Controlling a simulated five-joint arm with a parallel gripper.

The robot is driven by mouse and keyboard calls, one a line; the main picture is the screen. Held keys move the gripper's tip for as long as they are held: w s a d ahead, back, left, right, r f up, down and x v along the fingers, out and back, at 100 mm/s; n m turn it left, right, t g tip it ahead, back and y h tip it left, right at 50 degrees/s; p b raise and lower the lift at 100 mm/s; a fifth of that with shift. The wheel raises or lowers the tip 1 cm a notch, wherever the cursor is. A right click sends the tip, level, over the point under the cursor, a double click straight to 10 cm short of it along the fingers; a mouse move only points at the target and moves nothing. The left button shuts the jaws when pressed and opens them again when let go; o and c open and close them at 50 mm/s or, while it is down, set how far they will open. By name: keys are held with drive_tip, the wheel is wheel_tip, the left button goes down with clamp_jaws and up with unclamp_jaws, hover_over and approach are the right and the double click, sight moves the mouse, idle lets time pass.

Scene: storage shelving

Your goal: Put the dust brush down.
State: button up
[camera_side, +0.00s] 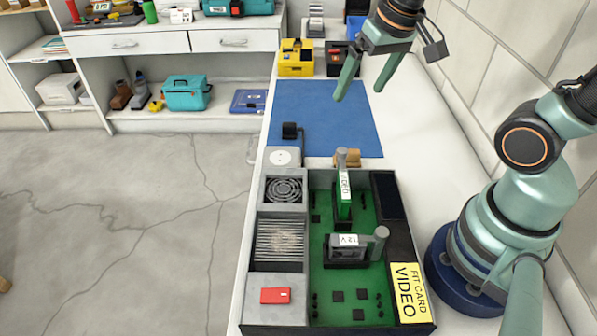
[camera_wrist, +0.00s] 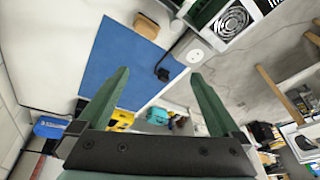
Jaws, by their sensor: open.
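A small tan-brown block, which looks like the dust brush (camera_side: 349,158), rests at the near edge of the blue mat (camera_side: 322,107). In the wrist view the brush (camera_wrist: 146,25) lies beside the mat's edge, apart from my fingers. My gripper (camera_side: 360,94) is open and empty, raised above the far right part of the mat. Its two green fingers (camera_wrist: 159,74) are spread wide in the wrist view, with nothing between them.
An open case with a green board (camera_side: 373,282) stands in front, with a green card and a grey 12V part upright in it. A black plug (camera_side: 290,131) and white socket (camera_side: 283,157) are left of the brush. Yellow (camera_side: 296,60) and black boxes stand behind the mat.

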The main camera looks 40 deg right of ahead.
drive_tip(key=s+r+n+t, duration=0.1)
drive_tip(key=s+a+r+n, duration=0.1)
drive_tip(key=r+n, duration=0.1)
drive_tip(key=shift+s+a+t, duration=0.15)
drive_tip(key=shift+s+t, duration=0.05)
drive_tip(key=shift+t, duration=0.2)
idle(0.8)
drive_tip(key=m+g, duration=0.6)
drive_tip(key=m, duration=0.3)
hover_over(347, 160)
drive_tip(key=d, duration=0.1)
drive_tip(key=f, duration=0.8)
drive_tip(key=w+f, duration=0.1)
drive_tip(key=f, duration=0.3)
drive_tip(key=shift+f, duration=0.25)
drive_tip(key=f, duration=1.2)
drive_tip(key=shift+s+f, duration=0.1)
drive_tip(key=shift+s, duration=0.1)
drive_tip(key=c, duration=1.3)
drive_tip(key=shift+c, duration=0.2)
